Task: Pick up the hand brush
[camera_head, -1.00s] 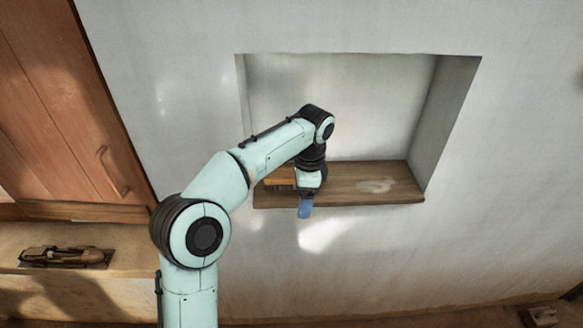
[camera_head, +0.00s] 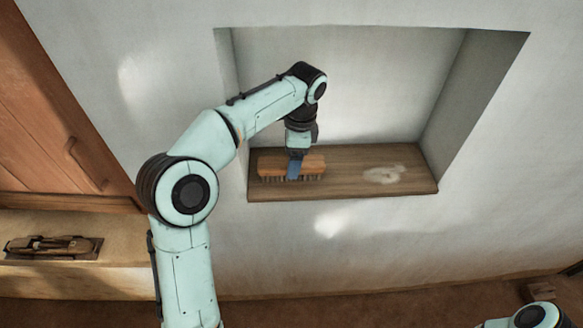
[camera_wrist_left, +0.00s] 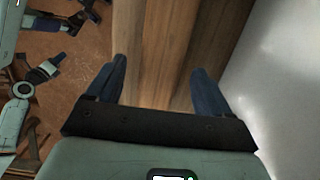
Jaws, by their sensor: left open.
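The hand brush (camera_head: 312,163), an orange-brown wooden block with dark bristles pointing down, lies on the left part of the wooden niche shelf (camera_head: 345,190). My left gripper (camera_head: 295,166) points down at the brush, and a blue finger covers part of the brush's middle. In the left wrist view the left gripper (camera_wrist_left: 158,78) has its two blue fingers wide apart, with wooden surfaces between and beyond them. I cannot tell brush from shelf there, nor whether the fingers touch the brush. My right gripper is out of view.
The niche's white walls stand behind and beside the shelf. A pale patch (camera_head: 383,174) marks the shelf's clear right part. A wooden door (camera_head: 60,110) is at the left, above a ledge holding a dark wooden object (camera_head: 52,246). A small wooden block (camera_head: 537,290) lies at the lower right.

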